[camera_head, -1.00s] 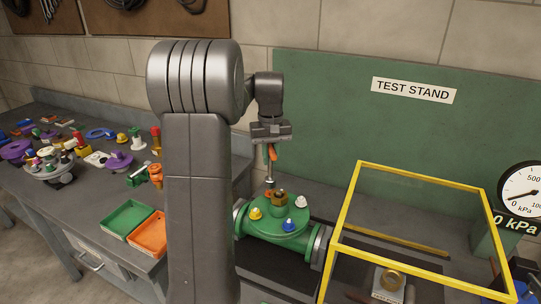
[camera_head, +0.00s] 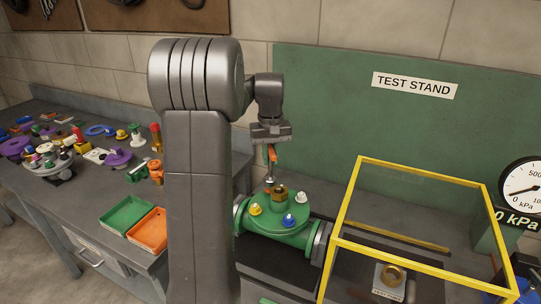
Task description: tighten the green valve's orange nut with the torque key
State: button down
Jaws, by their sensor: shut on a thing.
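My gripper (camera_head: 271,138) is shut on the torque key (camera_head: 272,154), above the valve. The key hangs upright, with an orange part below the jaws and a thin grey shaft pointing down. The green valve (camera_head: 282,240) lies on the test stand, with a brass hex piece (camera_head: 279,194) in the middle of its round top. The orange nut (camera_head: 267,191) is at the back left of that top, mostly hidden. The key's lower end is at or just above this nut; I cannot tell whether they touch. Yellow (camera_head: 255,209), blue (camera_head: 288,219) and white (camera_head: 302,198) nuts sit around the top.
A yellow-edged clear guard (camera_head: 338,241) stands right of the valve, with a pressure gauge (camera_head: 522,190) beyond it. Left are a green tray (camera_head: 127,215), an orange tray (camera_head: 148,229) and a bench crowded with coloured parts. A green backboard (camera_head: 320,110) stands behind.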

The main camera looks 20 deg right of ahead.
jog(key=shift+f+b, duration=0.3)
jog(key=shift+f, duration=0.5)
jog(key=c, duration=1.3)
grip_release()
jog(key=shift+r, duration=0.1)
notch_tip(320, 180, up, 2)
jog(key=shift+r+p, duration=0.2)
jog(key=shift+p, duration=0.9)
jog(key=shift+m, duration=0.3)
jog(key=shift+f, duration=0.1)
